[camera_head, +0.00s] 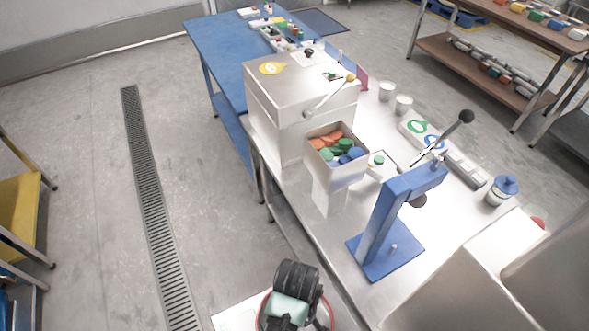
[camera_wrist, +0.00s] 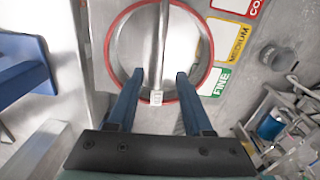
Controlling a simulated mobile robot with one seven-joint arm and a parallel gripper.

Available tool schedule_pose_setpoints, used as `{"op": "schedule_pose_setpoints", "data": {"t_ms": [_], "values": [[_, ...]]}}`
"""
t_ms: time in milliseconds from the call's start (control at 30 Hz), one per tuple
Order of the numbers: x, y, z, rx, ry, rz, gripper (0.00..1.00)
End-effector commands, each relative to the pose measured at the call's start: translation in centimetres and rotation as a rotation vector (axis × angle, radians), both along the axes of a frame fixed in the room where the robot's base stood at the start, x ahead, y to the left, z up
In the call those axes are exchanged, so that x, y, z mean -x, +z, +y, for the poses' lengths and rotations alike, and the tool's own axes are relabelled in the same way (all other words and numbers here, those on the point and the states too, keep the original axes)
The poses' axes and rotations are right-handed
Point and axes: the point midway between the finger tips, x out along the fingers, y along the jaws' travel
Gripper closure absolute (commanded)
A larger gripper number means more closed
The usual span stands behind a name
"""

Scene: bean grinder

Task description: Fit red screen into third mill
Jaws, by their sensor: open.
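In the wrist view, a round metal face with a red rim (camera_wrist: 112,37) fills the upper middle, and a metal bar (camera_wrist: 158,45) with a small pale tag at its lower end crosses it. I take the red-rimmed round part to be the red screen; whether it is seated in a mill I cannot tell. My gripper (camera_wrist: 153,78) is open, its two blue fingers apart on either side of the bar, with nothing gripped. Whether the fingertips touch the face is unclear.
COARSE, MEDIUM and FINE labels (camera_wrist: 228,42) sit right of the red rim, beside a round knob (camera_wrist: 277,57). In the head view, a white machine (camera_head: 300,100), an open box of coloured pieces (camera_head: 338,148) and a blue lever stand (camera_head: 385,235) occupy the steel table.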

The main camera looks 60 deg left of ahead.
Motion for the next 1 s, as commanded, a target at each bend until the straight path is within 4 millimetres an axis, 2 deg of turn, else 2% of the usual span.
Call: {"op": "schedule_pose_setpoints", "data": {"t_ms": [367, 1000], "values": [[0.0, -4.2, 0.6, 0.000, 0.000, 0.001, 0.49], [0.0, -4.7, 0.6, -0.001, 0.000, 0.000, 0.49]]}}
